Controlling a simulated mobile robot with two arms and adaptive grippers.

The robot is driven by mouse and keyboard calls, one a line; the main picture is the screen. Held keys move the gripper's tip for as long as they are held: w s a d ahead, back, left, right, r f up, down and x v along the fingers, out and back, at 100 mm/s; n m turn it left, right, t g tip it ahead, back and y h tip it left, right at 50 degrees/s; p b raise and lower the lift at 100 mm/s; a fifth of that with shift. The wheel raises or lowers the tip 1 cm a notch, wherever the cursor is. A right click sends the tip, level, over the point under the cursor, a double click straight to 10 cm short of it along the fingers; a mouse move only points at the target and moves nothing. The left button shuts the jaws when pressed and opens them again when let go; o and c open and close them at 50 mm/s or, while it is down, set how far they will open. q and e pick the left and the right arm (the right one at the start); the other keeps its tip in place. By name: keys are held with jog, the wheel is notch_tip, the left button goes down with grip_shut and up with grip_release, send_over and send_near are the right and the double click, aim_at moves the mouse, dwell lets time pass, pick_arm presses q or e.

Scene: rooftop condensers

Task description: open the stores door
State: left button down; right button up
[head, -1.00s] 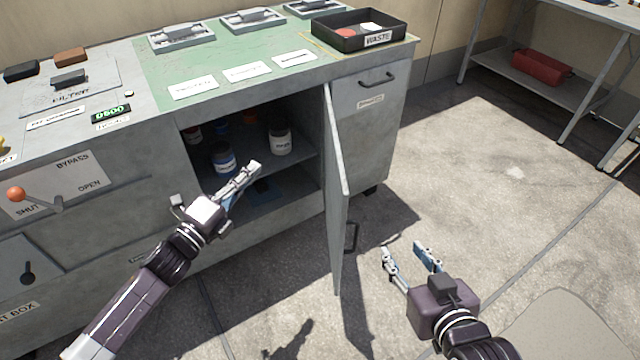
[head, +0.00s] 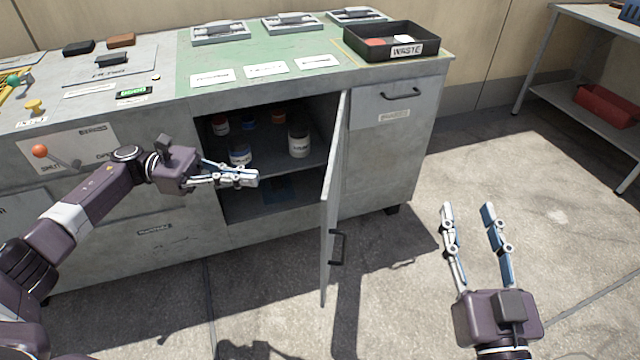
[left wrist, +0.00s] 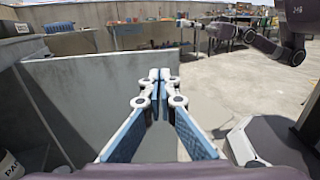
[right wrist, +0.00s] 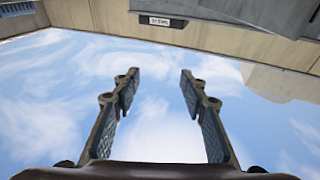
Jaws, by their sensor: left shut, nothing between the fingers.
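The stores door (head: 334,200) is a grey panel that stands swung open, out from the cabinet, hinged at the right of the opening. Its dark bar handle (head: 338,247) is on the lower part, facing right. My left gripper (head: 252,178) is shut and empty, in front of the opening and to the left of the door, with a gap to the door. In the left wrist view a grey panel (left wrist: 85,95), which looks like the door, stands close beyond the fingers. My right gripper (head: 467,210) is open and empty, over the floor right of the door.
Inside the opening, a shelf (head: 268,165) holds several jars, including a white one (head: 299,142). A black waste tray (head: 390,50) sits on the worktop's right end. A lever with an orange knob (head: 39,151) is on the cabinet front at left.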

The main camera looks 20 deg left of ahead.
pick_arm(q)
jog(key=w+d, duration=0.1)
jog(key=d, duration=1.1)
jog(key=shift+w+d, duration=0.25)
jog(key=shift+d, duration=0.05)
pick_arm(e)
jog(key=shift+f, duration=0.2)
pick_arm(q)
jog(key=shift+d, duration=0.1)
